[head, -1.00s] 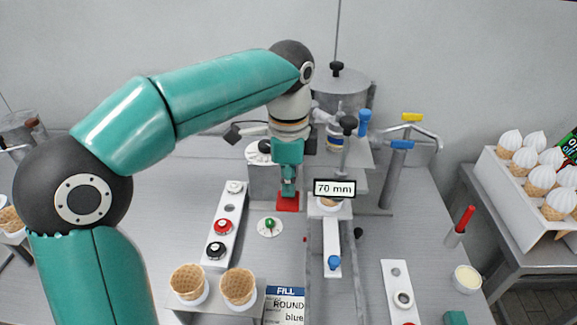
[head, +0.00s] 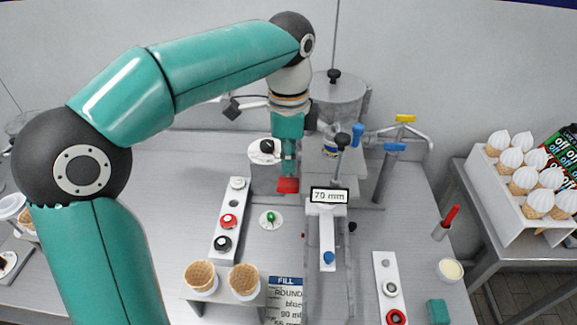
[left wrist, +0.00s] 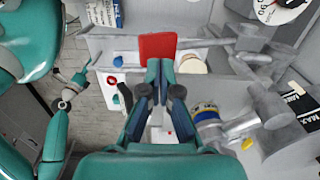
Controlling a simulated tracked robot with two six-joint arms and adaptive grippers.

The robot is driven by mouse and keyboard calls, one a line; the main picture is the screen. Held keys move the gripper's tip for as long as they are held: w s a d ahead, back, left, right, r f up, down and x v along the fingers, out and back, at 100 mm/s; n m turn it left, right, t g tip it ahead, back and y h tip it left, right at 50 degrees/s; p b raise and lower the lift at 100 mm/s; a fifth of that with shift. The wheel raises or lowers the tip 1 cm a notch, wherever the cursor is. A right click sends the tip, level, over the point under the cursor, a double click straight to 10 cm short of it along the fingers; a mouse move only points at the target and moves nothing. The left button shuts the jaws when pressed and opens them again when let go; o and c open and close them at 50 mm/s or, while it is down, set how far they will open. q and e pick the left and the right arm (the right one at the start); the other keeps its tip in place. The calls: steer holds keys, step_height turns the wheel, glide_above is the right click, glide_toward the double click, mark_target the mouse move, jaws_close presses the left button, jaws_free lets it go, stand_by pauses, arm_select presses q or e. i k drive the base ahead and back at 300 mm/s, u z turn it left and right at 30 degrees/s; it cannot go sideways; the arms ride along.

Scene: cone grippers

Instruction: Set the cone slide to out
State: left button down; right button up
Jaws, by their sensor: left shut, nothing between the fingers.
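A white slide strip (head: 327,232) with a blue knob (head: 328,257) at its near end lies between the rails in the middle of the bench. A "70 mm" sign (head: 330,195) covers its far end. My left gripper (head: 288,172) is shut and empty, pointing down to the left of the slide's far end. A red block (head: 288,185) shows right at its fingertips; I cannot tell whether they touch. In the left wrist view the shut fingers (left wrist: 159,68) end at the red block (left wrist: 157,47). My right gripper is not seen in the head view.
A plate with red and black buttons (head: 228,220) and a small green knob (head: 270,218) lie left of the slide. Two waffle cones (head: 243,279) stand in front. Blue and yellow valve handles (head: 395,147) are behind right. A rack of topped cones (head: 525,178) is far right.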

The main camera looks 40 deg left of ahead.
mark_target(327, 222)
steer(key=k, duration=1)
